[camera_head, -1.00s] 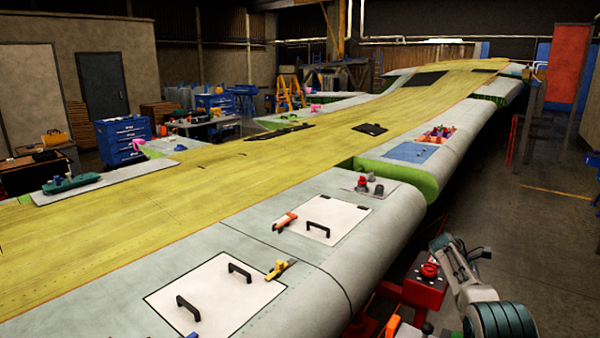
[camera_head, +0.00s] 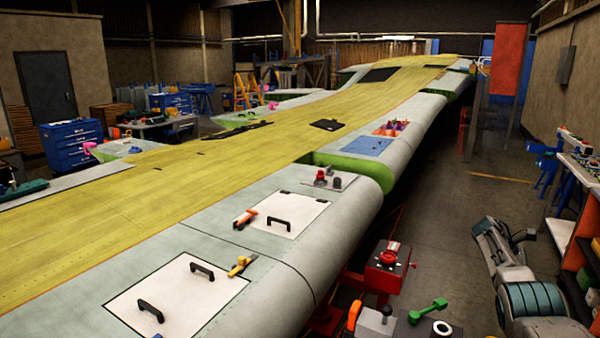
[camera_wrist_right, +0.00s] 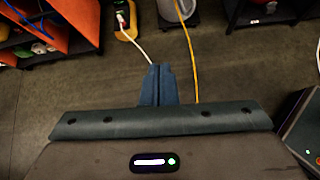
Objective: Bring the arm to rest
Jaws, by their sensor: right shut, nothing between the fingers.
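My right arm (camera_head: 525,285) stands at the lower right in the head view, over the floor beside the wing and apart from it. In the wrist view my right gripper (camera_wrist_right: 155,72) points out over the bare grey floor. Its two blue-grey fingers are together with nothing between them. In the head view I cannot clearly make out its fingertips. My left arm and gripper are in neither view.
The long wing (camera_head: 240,160) runs along the left, with white hatch panels on its near edge. A red stand (camera_head: 385,268) is left of the arm. A workbench with shelves (camera_head: 585,240) is at the right. Yellow (camera_wrist_right: 190,60) and white cables lie on the floor.

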